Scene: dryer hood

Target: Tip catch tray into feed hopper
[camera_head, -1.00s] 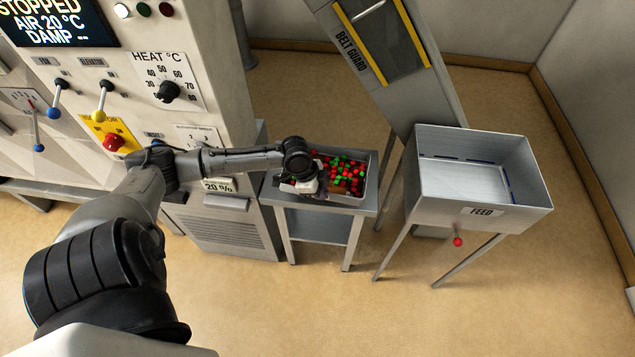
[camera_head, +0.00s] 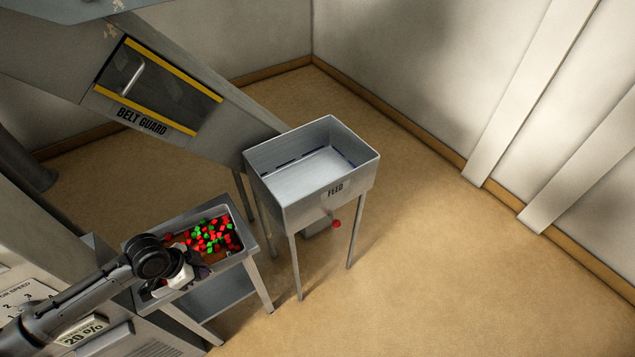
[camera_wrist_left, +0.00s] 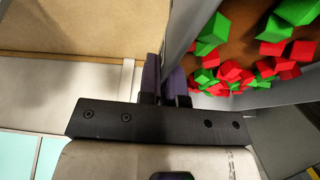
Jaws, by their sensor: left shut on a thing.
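The catch tray (camera_head: 237,222) is a grey open box in the head view's lower left, on a metal stand. It holds many small red and green cubes (camera_head: 212,234) over a brown bottom. My left gripper (camera_head: 184,276) is at the tray's near end. In the left wrist view its dark fingers (camera_wrist_left: 165,88) are shut on the tray's grey wall (camera_wrist_left: 186,42), with cubes to the right. The feed hopper (camera_head: 300,216) is an empty open metal box marked FEED on thin legs, right of the tray and apart from it. My right gripper is not in view.
The sloping belt guard housing (camera_head: 155,105) runs behind the tray to the hopper's back left. A red knob (camera_head: 337,224) hangs below the hopper's front. The machine's panel (camera_head: 30,290) stands at lower left. The floor (camera_head: 450,270) right of the hopper is clear.

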